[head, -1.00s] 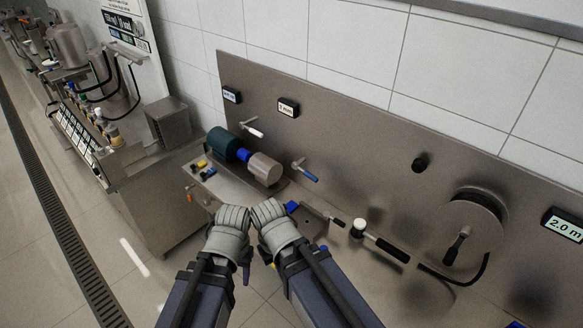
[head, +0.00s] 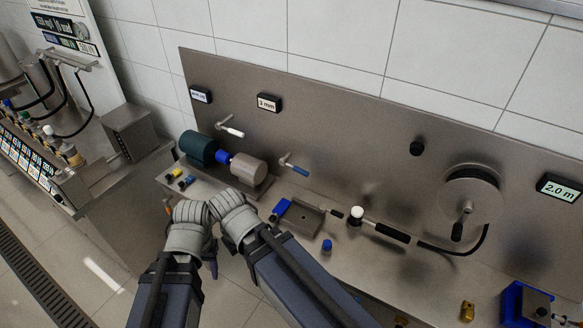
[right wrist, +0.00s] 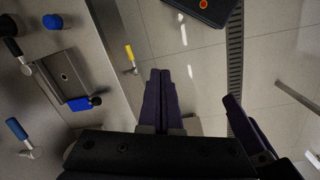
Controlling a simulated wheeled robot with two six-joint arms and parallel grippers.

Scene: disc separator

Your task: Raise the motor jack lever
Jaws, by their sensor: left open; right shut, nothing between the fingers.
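The teal motor (head: 198,149) joins a grey cylinder (head: 248,171) through a blue coupling (head: 223,157) on the bench. A white-handled lever (head: 231,131) and a blue-handled lever (head: 295,168) stick out of the steel back panel behind it. A yellow-handled lever (right wrist: 129,54) shows at the bench front edge in the right wrist view. I cannot tell which is the jack lever. My left gripper (head: 210,262) is open and empty in front of the bench, its jaws mostly hidden. My right gripper (right wrist: 161,98) is shut and empty, in front of the bench edge, apart from the levers.
A shallow tray (head: 298,221) with a blue-handled part (head: 281,209) lies right of the motor. A black-handled bar (head: 390,233), a blue knob (head: 327,245) and a wall reel (head: 468,200) stand further right. A steel box (head: 130,132) stands left. Open floor lies in front.

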